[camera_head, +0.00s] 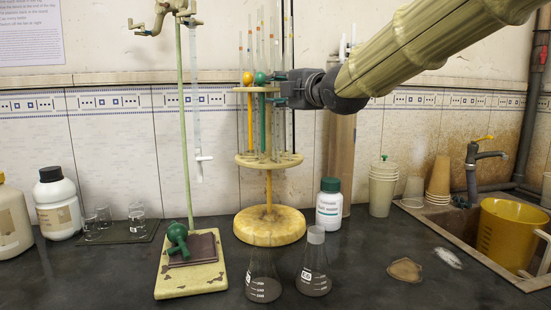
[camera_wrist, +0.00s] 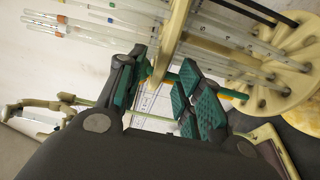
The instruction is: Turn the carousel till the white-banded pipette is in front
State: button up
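The carousel (camera_head: 269,227) stands on the bench, with a round yellow base, a central post and two cream discs. Several upright glass pipettes (camera_head: 276,45) pass through its discs. In the wrist view, pipettes (camera_wrist: 75,28) carry small blue, red, green and orange marks; I cannot tell which one is white-banded. My gripper (camera_head: 284,88) is at the right side of the upper disc (camera_head: 246,89). In the wrist view, my gripper (camera_wrist: 160,66) is open, fingers apart, with the disc's rim and a thin green rod showing between them. Contact cannot be told.
A burette stand (camera_head: 190,281) with a green clamp is close left of the carousel. Two flasks (camera_head: 263,283) stand in front, and a green-capped bottle (camera_head: 329,205) is at the right. A sink (camera_head: 465,250) lies far right. The dark bench is clear at front left.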

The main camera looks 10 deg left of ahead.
jog(key=shift+s+d+r, duration=0.1)
jog(key=shift+s+d, duration=0.25)
jog(key=shift+s, duration=0.1)
jog(key=p+v, duration=0.3)
jog(key=p, duration=0.1)
jog(key=shift+s+d, duration=0.2)
jog(key=shift+s, duration=0.1)
